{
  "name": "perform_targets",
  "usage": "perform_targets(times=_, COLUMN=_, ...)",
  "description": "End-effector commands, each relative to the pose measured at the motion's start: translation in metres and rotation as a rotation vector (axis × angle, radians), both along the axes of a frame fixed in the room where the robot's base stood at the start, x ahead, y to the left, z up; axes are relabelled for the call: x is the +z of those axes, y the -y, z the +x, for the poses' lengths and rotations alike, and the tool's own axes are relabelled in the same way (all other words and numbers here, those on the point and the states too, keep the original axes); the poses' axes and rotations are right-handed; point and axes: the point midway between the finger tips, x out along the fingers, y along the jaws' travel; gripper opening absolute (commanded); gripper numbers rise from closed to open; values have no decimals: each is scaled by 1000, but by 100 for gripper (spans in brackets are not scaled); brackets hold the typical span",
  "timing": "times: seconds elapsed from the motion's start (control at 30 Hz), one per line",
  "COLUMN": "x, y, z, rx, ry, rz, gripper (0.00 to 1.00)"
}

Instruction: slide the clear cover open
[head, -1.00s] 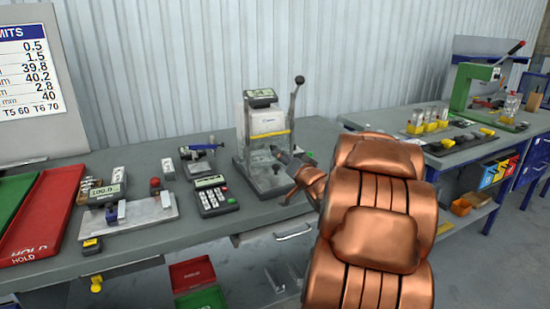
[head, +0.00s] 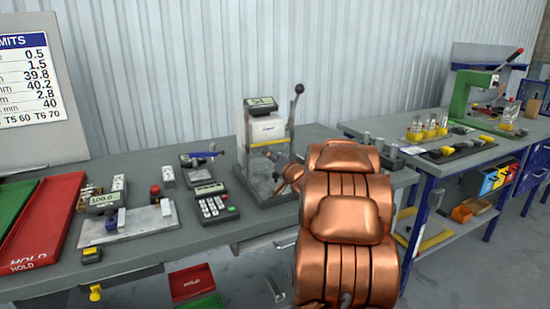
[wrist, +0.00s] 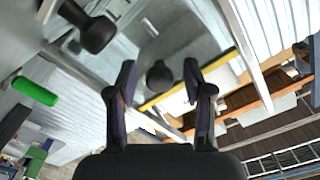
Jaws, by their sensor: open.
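The bench tester (head: 258,128) stands on the bench, with a display on top and a ball-topped lever (head: 297,105) at its right. Its clear cover (head: 262,163) is at the front, below a yellow strip (head: 268,142). In the wrist view, the clear panel (wrist: 150,30) and yellow strip (wrist: 190,82) lie beyond my fingers. My gripper (wrist: 159,73) is open, with a dark round knob (wrist: 158,76) seen between its fingertips. I cannot tell whether the fingers touch it. In the head view, my copper arm hides most of the gripper, close to the tester's right front.
A calculator-like keypad (head: 212,202), a blue-handled device (head: 200,159) and a gauge plate (head: 127,222) sit left of the tester. A red tray (head: 42,222) lies further left. A second bench (head: 375,130) with a green press (head: 470,92) stands at the right.

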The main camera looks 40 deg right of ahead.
Motion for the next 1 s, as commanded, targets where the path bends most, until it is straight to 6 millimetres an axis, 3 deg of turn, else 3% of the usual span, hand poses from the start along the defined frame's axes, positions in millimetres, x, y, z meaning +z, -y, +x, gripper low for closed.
perform_targets(times=0.17, x=0, y=0, z=0, rx=0, ry=0, rz=0, gripper=50)
perform_targets(times=0.63, x=0, y=0, z=0, rx=0, ry=0, rz=0, gripper=1)
perform_targets(times=1.0, x=0, y=0, z=0, rx=0, ry=0, rz=0, gripper=0)
